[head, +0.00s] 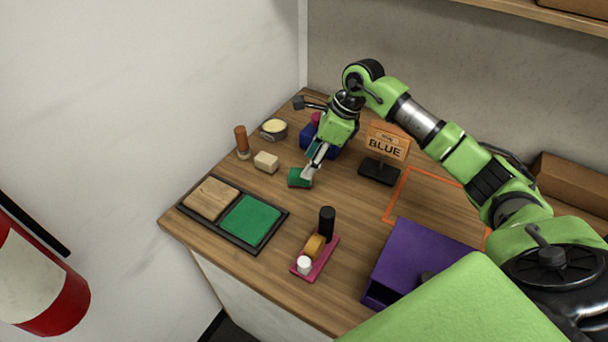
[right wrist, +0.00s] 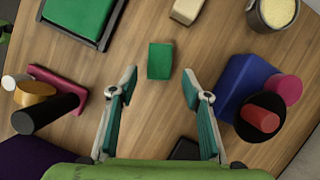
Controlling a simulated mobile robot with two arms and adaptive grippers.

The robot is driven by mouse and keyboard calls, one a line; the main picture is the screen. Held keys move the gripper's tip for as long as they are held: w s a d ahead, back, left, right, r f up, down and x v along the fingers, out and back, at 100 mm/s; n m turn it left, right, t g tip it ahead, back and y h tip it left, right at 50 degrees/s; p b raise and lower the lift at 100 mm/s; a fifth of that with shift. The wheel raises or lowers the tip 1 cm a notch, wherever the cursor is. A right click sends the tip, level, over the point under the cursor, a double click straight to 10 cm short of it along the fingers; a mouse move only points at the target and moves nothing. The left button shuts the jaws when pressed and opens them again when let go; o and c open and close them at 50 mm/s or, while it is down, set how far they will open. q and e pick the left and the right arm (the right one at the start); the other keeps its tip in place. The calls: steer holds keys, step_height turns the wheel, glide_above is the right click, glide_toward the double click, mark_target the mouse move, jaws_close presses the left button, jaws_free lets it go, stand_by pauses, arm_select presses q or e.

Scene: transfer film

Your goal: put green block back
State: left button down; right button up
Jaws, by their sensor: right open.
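A small green block (head: 298,178) lies on the wooden table. It also shows in the right wrist view (right wrist: 160,61), just ahead of the fingertips and centred between them. My right gripper (head: 311,171) is open and empty, with its fingers pointing down close to the block; in the right wrist view (right wrist: 159,82) no finger touches it. A dark tray (head: 238,245) has a wooden pad (head: 211,198) and a green pad (head: 250,220) side by side. My left gripper is out of view.
A cream block (head: 266,162), an orange-brown cylinder (head: 242,141) and a round tin (head: 274,128) stand left of the gripper. A blue block (right wrist: 243,83), a "BLUE" sign (head: 386,146), a pink rack (head: 328,257) and a purple box (head: 414,252) are also near.

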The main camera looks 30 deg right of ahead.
steer(key=b+v, duration=0.1)
steer(key=v, duration=0.5)
